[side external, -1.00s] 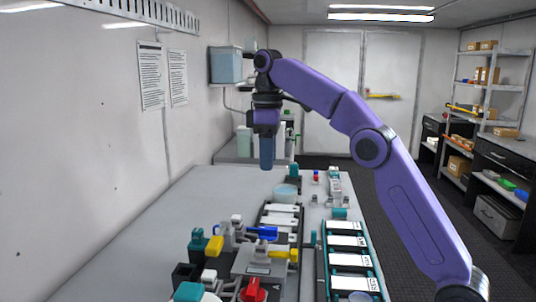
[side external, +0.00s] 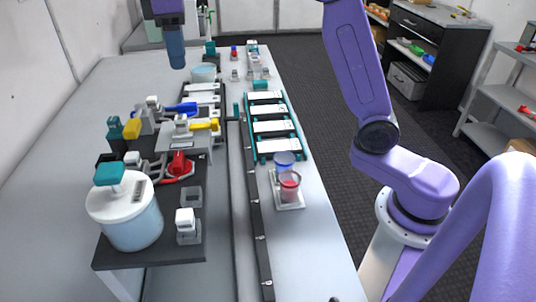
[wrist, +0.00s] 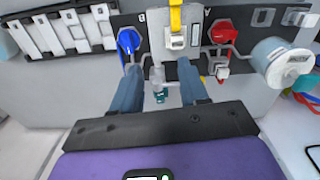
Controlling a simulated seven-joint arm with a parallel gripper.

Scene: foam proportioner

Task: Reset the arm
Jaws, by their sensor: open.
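My gripper (side external: 176,52) hangs in the air over the left part of the table, left of the light-blue cup (side external: 203,73), at the top of the side external view. Its dark-blue fingers overlap there. In the wrist view my gripper (wrist: 159,70) has its two fingers spread apart with nothing held between them. Beyond the fingertips is the proportioner panel, with a blue-handled valve (wrist: 129,40), a yellow-handled one (wrist: 177,15) and a red-handled one (wrist: 222,32). My gripper looks clear of all of them.
A white-lidded tank (side external: 126,215) with a teal cap stands at the panel's near end. A teal rack of white cards (side external: 270,126) lies right of the panel. A small pot with red contents (side external: 289,188) sits on a pale tray. The table's left side is bare.

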